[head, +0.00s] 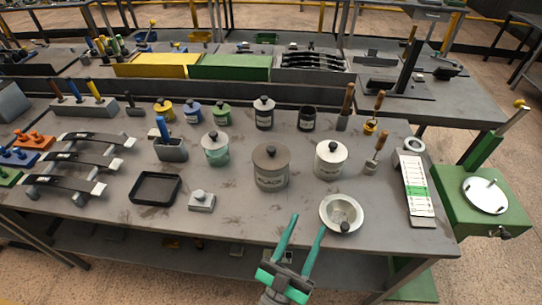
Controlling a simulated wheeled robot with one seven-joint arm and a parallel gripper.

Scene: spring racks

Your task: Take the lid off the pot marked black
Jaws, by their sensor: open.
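The pot marked black (269,180) stands upright near the middle of the grey table. It is a grey cylinder with a label on its front that seems to read BLACK. Its dark lid (263,158) sits on top, with a round black knob (271,150) in the middle. My gripper (308,222) is at the front edge of the table, below and a little right of the pot in the picture. Its two teal fingers are spread apart, with nothing between them, and do not touch the pot.
A metal bowl (329,222) lies close right of my gripper. A black tray (139,192) is at left. Several smaller pots stand behind.

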